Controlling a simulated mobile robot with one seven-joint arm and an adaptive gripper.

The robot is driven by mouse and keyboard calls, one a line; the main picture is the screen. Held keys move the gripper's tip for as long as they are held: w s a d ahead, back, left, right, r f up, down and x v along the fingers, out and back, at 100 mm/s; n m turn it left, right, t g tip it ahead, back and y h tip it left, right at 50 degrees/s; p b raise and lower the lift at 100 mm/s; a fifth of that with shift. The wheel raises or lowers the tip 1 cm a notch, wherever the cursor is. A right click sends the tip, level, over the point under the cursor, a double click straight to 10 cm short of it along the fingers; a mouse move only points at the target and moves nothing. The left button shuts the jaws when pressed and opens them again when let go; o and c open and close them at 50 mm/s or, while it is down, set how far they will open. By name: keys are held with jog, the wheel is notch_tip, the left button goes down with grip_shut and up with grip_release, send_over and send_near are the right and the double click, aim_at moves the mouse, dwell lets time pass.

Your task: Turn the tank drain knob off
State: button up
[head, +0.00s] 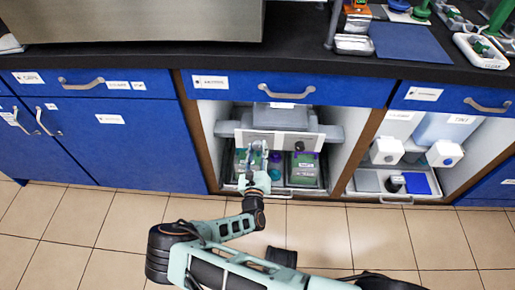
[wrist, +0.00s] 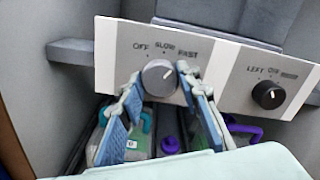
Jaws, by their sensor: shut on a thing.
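The grey round knob (wrist: 157,80) sits on a white panel (wrist: 117,50) under the printed words OFF, SLOW and FAST. Its pale mark seems to point up and right, toward FAST, but it is small. My gripper (wrist: 160,82) has one blue-padded finger on each side of this knob and is shut on it. In the head view my gripper (head: 262,180) reaches into the open middle cabinet, in front of the panel (head: 265,134). The grey knob is hard to make out there.
A black knob (wrist: 269,95) marked LEFT and RIGHT is on the panel's right half. Below are containers with teal and purple parts (wrist: 171,144). The cabinet's side wall (wrist: 40,90) is close on the left.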

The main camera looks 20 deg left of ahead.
jog(key=n, duration=0.3)
jog(key=shift+n+p, duration=0.4)
jog(key=n, duration=0.3)
jog(key=shift+n, duration=0.3)
jog(key=n, duration=0.4)
jog(key=shift+d+n, duration=0.1)
jog(key=shift+n, duration=1.7)
jog(key=shift+w, duration=0.1)
jog(key=o, duration=1.2)
jog(key=shift+c, duration=0.2)
jog(key=shift+r, duration=0.15)
